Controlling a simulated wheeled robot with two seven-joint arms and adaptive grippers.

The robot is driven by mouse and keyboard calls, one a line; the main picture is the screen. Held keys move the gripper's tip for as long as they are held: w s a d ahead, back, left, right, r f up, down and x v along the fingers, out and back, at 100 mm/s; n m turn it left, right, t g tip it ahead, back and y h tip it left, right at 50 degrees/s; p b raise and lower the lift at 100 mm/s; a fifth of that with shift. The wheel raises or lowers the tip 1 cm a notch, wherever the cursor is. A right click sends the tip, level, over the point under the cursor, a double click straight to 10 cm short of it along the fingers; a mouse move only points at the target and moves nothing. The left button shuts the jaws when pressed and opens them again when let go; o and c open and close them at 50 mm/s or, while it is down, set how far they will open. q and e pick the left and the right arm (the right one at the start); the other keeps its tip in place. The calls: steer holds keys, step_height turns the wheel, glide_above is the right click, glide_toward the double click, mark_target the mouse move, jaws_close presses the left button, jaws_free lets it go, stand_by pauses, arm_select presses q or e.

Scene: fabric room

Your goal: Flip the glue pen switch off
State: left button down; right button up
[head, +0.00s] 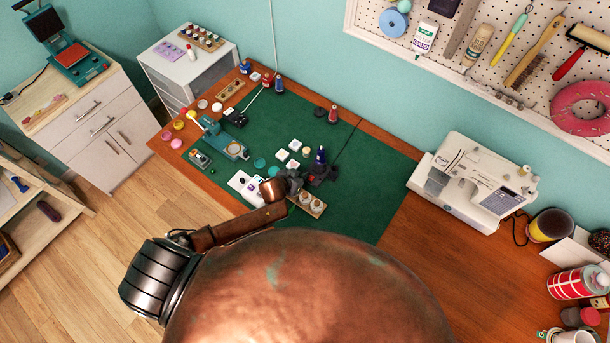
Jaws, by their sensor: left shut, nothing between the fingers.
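My arm hides part of the mat's front. My right gripper is out of view.
Small white boxes (294,145), a dark blue bottle (320,156) and a wooden holder (309,205) crowd around my left gripper. Spools and bottles line the mat's back edge. A sewing machine (475,180) stands at right. The mat's right part is clear.

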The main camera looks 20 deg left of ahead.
arm_select(q)
steer(key=shift+s+d+f, duration=0.5)
steer(key=shift+s+f, duration=0.05)
steer(key=shift+s, duration=0.1)
steer(key=shift+w+r+p, duration=0.1)
steer(key=shift+r+p, duration=0.4)
steer(key=shift+p, duration=0.15)
steer(key=r+p, duration=0.2)
steer(key=a+r+p, duration=0.1)
steer(key=shift+w+r+p, duration=0.3)
steer(key=shift+w+r, duration=0.05)
steer(key=shift+r, duration=0.05)
steer(key=a+v, duration=0.1)
steer(key=v, duration=0.9)
steer(key=shift+w, duration=0.25)
steer(key=shift+d, duration=0.1)
